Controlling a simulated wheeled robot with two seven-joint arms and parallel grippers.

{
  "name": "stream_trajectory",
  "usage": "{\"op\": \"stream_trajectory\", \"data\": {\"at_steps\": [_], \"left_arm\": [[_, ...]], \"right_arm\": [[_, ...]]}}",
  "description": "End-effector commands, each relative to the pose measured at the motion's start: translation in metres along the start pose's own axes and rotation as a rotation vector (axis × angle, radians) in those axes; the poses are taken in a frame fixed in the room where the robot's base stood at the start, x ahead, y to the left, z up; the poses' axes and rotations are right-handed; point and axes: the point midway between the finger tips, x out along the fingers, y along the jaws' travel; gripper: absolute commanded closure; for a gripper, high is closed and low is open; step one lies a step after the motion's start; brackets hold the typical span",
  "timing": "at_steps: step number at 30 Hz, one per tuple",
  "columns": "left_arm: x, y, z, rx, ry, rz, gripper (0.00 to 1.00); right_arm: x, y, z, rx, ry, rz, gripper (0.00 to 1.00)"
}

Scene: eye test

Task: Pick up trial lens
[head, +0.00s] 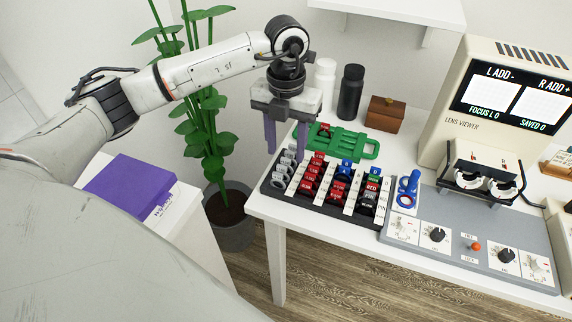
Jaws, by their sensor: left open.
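Several trial lenses with red, blue, grey and black tabs stand in rows in a black lens tray (316,203) at the left of the white table. A grey trial lens (280,178) is in its left row and a red trial lens (308,180) is in a row beside it. A blue ring-shaped lens piece (408,188) is on the grey console, right of the tray. My left gripper (286,146) is open, with its purple fingers pointing down over the tray's back left side. I see nothing between them. My right gripper is out of view.
A green tray (366,148) with a red piece lies behind the lens tray. Black (350,92) and white bottles (325,82) and a brown box (385,114) stand behind. The lens viewer (440,140) and grey console (460,240) fill the right.

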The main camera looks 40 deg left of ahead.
Motion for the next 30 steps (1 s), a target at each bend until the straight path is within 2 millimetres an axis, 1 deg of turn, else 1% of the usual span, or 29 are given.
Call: {"op": "stream_trajectory", "data": {"at_steps": [3,6,14,21,22,30], "left_arm": [[0.018,0.001,-0.001,-0.001,0.003,0.0,0.57],[0.026,0.001,-0.001,0.0,0.002,0.0,0.57],[0.028,0.001,0.0,0.001,0.0,-0.001,0.57],[0.028,0.001,-0.001,0.001,0.0,-0.001,0.97],[0.028,0.001,-0.001,0.001,0.001,-0.001,1.0],[0.029,0.001,-0.001,0.001,0.004,0.0,1.0]], "right_arm": [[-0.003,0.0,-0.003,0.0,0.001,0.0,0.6],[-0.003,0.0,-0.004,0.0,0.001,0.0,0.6],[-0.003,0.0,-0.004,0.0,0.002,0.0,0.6],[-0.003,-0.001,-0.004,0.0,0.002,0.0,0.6],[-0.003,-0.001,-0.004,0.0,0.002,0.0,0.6],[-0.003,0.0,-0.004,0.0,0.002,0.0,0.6]]}}
